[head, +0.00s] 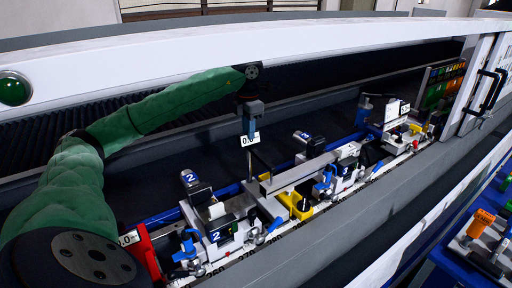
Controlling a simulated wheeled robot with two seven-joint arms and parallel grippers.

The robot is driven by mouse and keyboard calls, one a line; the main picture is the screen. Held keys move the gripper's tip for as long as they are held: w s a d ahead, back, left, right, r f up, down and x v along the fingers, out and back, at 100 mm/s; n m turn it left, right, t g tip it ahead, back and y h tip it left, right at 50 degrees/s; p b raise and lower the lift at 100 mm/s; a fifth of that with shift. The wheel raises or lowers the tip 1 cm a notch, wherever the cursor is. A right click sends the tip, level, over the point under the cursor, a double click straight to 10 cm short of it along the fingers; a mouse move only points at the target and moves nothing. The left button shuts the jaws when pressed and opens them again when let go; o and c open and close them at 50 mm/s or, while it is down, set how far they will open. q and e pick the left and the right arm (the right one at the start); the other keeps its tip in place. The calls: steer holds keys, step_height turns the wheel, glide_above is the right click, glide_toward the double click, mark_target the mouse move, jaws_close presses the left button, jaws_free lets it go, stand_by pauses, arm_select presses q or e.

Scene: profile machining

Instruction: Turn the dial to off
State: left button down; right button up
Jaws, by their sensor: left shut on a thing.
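I cannot make out the dial for certain in the head view. My left arm, in a green sleeve, reaches in from the left over the machine. My left gripper (250,126) points down at its end, above the row of clamps. A thin dark rod shows just below the tag. My right gripper is not in view.
A metal profile (300,172) lies across the numbered clamps (222,234). Black door handles (487,92) are at the right. An orange-topped tool (480,222) stands at the lower right.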

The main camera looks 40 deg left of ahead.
arm_select(q)
steer(key=shift+f+m+b, duration=0.1)
steer(key=shift+m+b, duration=0.3)
steer(key=shift+m, duration=1.5)
steer(key=shift+b, duration=0.3)
steer(key=shift+m+b, duration=0.4)
steer(key=shift+m, duration=0.5)
steer(key=shift+m+b, duration=0.35)
steer(key=shift+m, duration=1.05)
steer(key=shift+m, duration=0.4)
steer(key=m+b, duration=0.1)
steer(key=m, duration=0.2)
steer(key=shift+m+b, duration=0.3)
steer(key=shift+m, duration=0.1)
